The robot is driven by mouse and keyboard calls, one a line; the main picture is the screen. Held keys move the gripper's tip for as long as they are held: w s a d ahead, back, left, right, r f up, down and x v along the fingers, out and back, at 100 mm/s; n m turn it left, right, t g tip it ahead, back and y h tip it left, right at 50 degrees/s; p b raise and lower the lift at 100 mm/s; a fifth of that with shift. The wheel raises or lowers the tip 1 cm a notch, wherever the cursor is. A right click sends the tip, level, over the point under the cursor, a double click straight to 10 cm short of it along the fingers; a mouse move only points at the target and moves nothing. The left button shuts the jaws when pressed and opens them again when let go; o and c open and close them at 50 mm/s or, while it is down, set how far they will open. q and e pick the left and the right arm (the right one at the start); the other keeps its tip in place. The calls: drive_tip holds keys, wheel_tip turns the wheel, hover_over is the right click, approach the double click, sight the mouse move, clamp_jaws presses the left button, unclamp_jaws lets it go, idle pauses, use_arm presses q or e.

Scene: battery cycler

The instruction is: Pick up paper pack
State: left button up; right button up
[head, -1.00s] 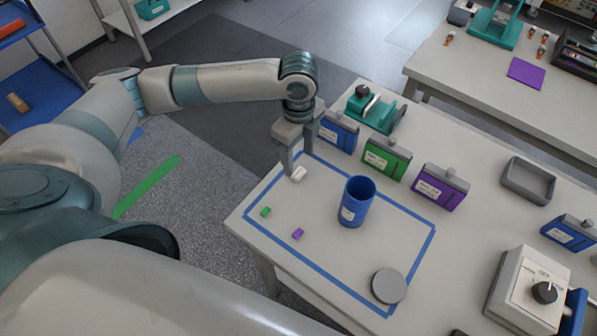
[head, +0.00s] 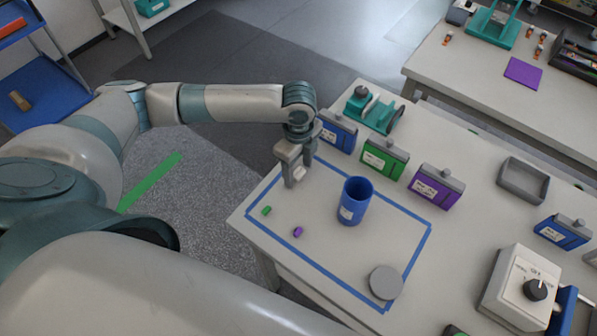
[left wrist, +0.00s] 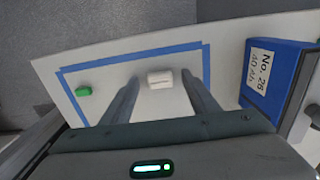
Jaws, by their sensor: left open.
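The small white paper pack (head: 299,174) lies on the light table near the far left corner of the blue tape outline. It also shows in the left wrist view (left wrist: 160,78), lying flat between the two fingers. My left gripper (head: 297,173) points down over the pack and is open. In the left wrist view one finger is on each side of the pack, with gaps beside it. The fingers partly hide the pack in the head view. My right gripper is not in view.
A green piece (head: 266,210) and a purple piece (head: 298,231) lie nearby. A blue cup (head: 355,201) stands inside the outline, with a grey disc (head: 386,282) toward its front. Blue (head: 338,132), green (head: 384,158) and purple (head: 436,187) boxes line the back.

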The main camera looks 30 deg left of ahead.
sight(298, 172)
use_arm(q)
drive_tip(key=shift+c, duration=0.6)
drive_tip(key=c, duration=1)
wheel_tip(298, 172, up, 10)
drive_tip(key=b, duration=0.3)
